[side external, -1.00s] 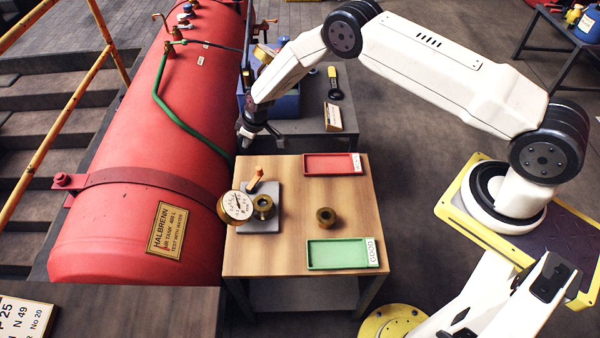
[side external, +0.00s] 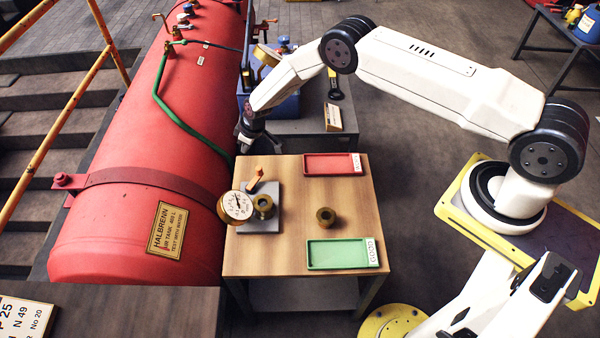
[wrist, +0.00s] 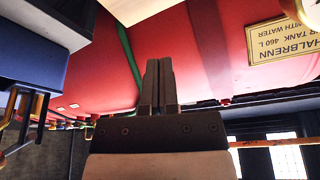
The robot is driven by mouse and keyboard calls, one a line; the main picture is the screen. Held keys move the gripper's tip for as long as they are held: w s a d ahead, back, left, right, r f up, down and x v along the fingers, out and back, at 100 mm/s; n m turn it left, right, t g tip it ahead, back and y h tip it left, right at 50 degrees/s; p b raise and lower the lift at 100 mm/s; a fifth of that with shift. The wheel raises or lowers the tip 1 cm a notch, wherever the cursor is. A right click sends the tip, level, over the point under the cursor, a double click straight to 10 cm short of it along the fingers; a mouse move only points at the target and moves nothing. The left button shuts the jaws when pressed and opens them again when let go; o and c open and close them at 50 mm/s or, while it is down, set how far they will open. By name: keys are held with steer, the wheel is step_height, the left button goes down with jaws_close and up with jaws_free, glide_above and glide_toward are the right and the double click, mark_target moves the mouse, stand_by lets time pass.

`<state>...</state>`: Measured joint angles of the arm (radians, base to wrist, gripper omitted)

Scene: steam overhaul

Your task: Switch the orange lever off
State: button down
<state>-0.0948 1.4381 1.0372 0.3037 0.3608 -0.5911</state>
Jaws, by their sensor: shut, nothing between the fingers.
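The orange lever (side external: 256,175) stands tilted on a grey plate (side external: 262,222) at the left edge of the wooden table, beside a round white-faced gauge (side external: 236,206) and a brass fitting (side external: 263,206). My gripper (side external: 242,150) is behind the table's back left corner, close to the red tank and apart from the lever. In the wrist view my gripper (wrist: 158,64) is shut, its two fingers together and empty, pointing toward the red tank. The lever does not show in the wrist view.
The red tank (side external: 130,235) with a green pipe lies along the table's left. A red tray (side external: 318,171), a green tray (side external: 320,254) and a loose brass part (side external: 326,217) are on the table. A second table with a blue box (side external: 283,104) stands behind.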

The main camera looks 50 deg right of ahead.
steer(key=shift+x, duration=3.9)
steer(key=shift+f, duration=0.15)
steer(key=shift+s+d, duration=0.15)
steer(key=shift+s, duration=0.05)
steer(key=shift+s+d, duration=0.3)
steer(key=shift+s, duration=0.45)
steer(key=shift+s+d, duration=0.35)
steer(key=shift+s, duration=0.4)
